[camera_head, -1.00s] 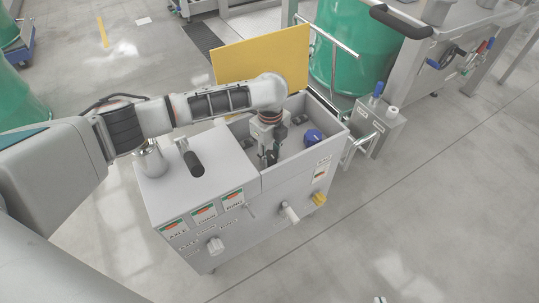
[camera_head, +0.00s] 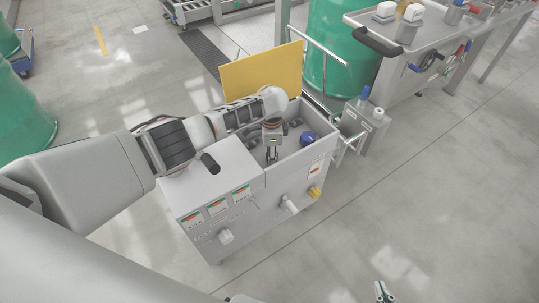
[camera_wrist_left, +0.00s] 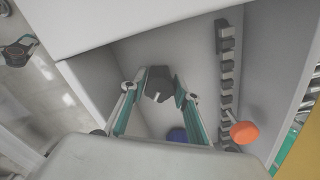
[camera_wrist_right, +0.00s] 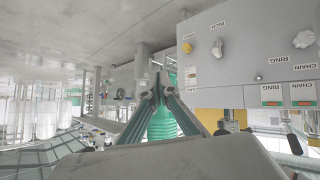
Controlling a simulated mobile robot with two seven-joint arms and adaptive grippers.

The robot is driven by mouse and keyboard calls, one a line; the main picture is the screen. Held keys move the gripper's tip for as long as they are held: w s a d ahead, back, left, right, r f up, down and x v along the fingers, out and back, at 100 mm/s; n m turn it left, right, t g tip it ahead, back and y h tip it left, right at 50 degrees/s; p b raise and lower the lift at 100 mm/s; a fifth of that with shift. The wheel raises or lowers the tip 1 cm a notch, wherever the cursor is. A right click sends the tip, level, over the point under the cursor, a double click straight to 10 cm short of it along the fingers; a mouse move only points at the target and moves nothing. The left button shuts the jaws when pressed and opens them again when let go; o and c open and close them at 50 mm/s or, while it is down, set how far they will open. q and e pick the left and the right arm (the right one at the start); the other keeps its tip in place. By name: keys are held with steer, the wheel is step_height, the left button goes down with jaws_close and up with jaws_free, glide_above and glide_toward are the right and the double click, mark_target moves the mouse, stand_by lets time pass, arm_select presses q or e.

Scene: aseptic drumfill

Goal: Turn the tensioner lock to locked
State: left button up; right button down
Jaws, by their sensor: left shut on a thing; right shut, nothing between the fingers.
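My left gripper (camera_head: 272,157) reaches down into the open compartment of the grey cabinet (camera_head: 222,180). In the left wrist view, its fingers (camera_wrist_left: 160,92) are shut on a dark grey knob-like piece (camera_wrist_left: 158,80). This may be the tensioner lock; no label or position mark on it is readable. A blue knob (camera_head: 307,138) sits nearby in the compartment and shows partly in the left wrist view (camera_wrist_left: 177,135). My right gripper (camera_head: 383,291) is shut and empty, apart from the cabinet, over the floor. Its fingertips meet in the right wrist view (camera_wrist_right: 158,88).
The cabinet front carries a white knob (camera_head: 226,237), a white lever (camera_head: 289,205) and a yellow knob (camera_head: 314,192). A yellow panel (camera_head: 262,75) stands behind the compartment. An orange knob (camera_wrist_left: 243,132) is beside a row of dark blocks.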

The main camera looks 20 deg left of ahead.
arm_select(q)
steer(key=n+p, duration=0.1)
steer(key=n, duration=0.2)
steer(key=shift+s+d, duration=0.15)
steer(key=n, duration=0.3)
steer(key=shift+f+n+p, duration=0.1)
steer(key=shift+n+p, duration=0.2)
steer(key=shift+p, duration=0.05)
steer(key=shift+n, duration=0.5)
steer(key=o, duration=1.1)
steer(key=shift+f, duration=0.1)
steer(key=shift+r, duration=0.2)
